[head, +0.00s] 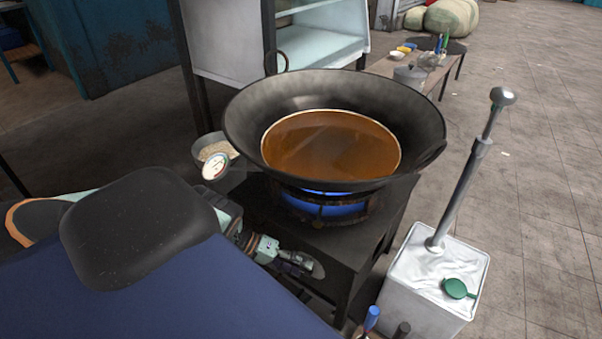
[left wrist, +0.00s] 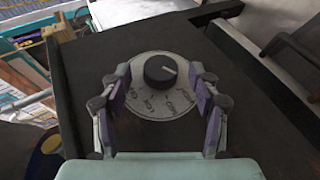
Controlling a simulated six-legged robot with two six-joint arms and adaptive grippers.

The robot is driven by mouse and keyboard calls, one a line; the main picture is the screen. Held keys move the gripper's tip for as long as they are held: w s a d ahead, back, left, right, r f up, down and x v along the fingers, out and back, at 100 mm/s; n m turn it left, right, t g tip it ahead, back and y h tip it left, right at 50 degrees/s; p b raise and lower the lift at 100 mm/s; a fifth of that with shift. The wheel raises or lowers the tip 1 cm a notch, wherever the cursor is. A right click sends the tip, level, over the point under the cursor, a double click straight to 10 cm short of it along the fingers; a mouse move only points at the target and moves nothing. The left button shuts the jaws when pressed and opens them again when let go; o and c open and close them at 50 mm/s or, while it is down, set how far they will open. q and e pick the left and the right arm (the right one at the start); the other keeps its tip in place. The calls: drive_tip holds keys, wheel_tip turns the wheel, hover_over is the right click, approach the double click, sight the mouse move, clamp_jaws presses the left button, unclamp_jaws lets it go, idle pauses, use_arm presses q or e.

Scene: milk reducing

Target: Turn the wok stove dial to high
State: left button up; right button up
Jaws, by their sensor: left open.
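The wok stove (head: 345,235) is dark, with a lit blue flame under a large black wok (head: 245,115) of brown liquid. In the left wrist view its dial (left wrist: 160,69) is a black round knob on a grey marked plate (left wrist: 150,108). In the head view the left gripper (head: 300,262) is low beside the stove's front, mostly hiding the dial.
A white canister (head: 425,295) with a tall metal pump and green cap stands right of the stove. A thermometer (head: 215,166) and a bowl (head: 205,148) are at the wok's left. Open paved floor lies to the right.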

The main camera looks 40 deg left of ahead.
use_arm(q)
drive_tip(key=v, duration=1.1)
idle(0.3)
